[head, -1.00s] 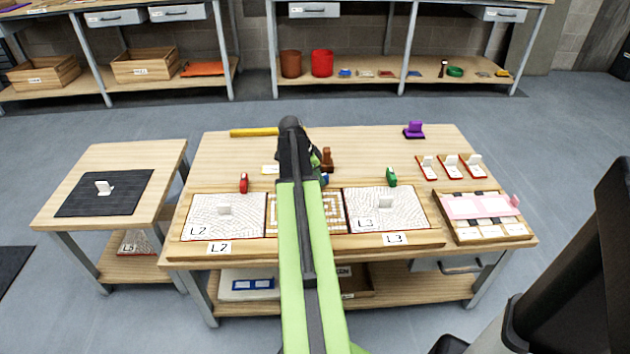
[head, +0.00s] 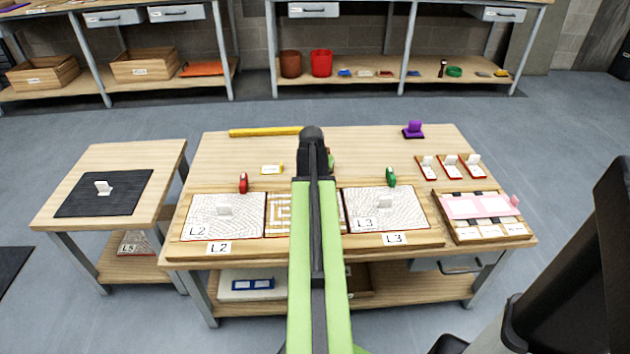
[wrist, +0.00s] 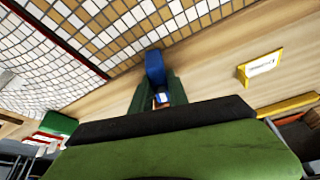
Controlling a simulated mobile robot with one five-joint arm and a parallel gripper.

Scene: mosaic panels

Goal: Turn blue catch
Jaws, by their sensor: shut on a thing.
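The blue catch (wrist: 155,68) shows in the wrist view at the edge of the brown and white mosaic panel (wrist: 150,30). My gripper (wrist: 158,98) is shut on the blue catch, with a dark green finger on each side of it. In the head view my arm hides the catch, and my gripper (head: 313,165) is seen from behind above the middle panel. A red catch (head: 243,183) stands at the back of the L2 panel and a green catch (head: 391,177) at the back of the L3 panel.
A yellow bar (head: 265,132) lies at the table's back edge. A purple item (head: 413,130) is at the back right. A tray with pink pieces (head: 480,207) sits at the right.

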